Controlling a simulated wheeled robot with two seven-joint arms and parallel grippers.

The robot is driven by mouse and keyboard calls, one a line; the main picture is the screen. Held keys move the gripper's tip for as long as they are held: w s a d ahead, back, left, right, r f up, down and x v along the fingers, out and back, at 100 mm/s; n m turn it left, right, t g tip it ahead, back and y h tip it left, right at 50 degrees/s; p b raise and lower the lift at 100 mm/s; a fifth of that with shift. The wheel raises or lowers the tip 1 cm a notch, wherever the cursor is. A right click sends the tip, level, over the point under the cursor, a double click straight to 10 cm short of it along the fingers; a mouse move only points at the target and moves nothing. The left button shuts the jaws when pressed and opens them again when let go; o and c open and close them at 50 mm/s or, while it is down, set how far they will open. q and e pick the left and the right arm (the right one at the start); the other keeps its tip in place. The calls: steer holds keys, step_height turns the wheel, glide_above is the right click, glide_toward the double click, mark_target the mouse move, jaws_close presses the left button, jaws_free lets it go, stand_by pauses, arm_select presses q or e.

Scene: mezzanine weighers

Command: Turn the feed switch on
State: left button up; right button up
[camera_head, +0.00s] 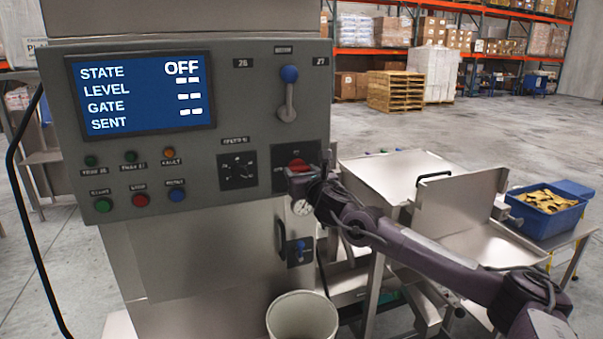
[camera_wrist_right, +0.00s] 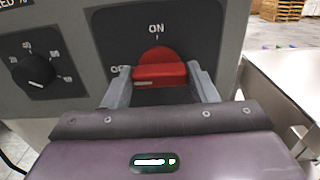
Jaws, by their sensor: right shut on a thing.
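The feed switch is a red rotary knob (camera_head: 297,164) on a dark plate at the panel's lower right. In the right wrist view, the red knob (camera_wrist_right: 160,68) has ON printed above it and a partly covered OFF at its left. Its grip bar lies about level, with a white mark at its left end. My right gripper (camera_head: 300,178) reaches it from the right; in the wrist view its fingers (camera_wrist_right: 159,74) are shut on the knob, one on each side. The display (camera_head: 141,93) reads STATE OFF, with dashes below. My left gripper is not in view.
A blue-knobbed lever (camera_head: 288,92) stands above the switch, and a dial (camera_head: 237,170) sits left of it. Several push buttons (camera_head: 139,199) are at lower left. A pale bucket (camera_head: 302,316) stands below. A steel hopper and a blue crate (camera_head: 547,204) are at right.

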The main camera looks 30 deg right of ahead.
steer(key=m+b, duration=0.5)
steer(key=m, duration=1.2)
steer(key=shift+d+f+m+b, duration=0.1)
steer(key=shift+f+m+b, duration=0.05)
steer(key=shift+m+b, duration=0.25)
stand_by(0.7)
steer(key=o, duration=1)
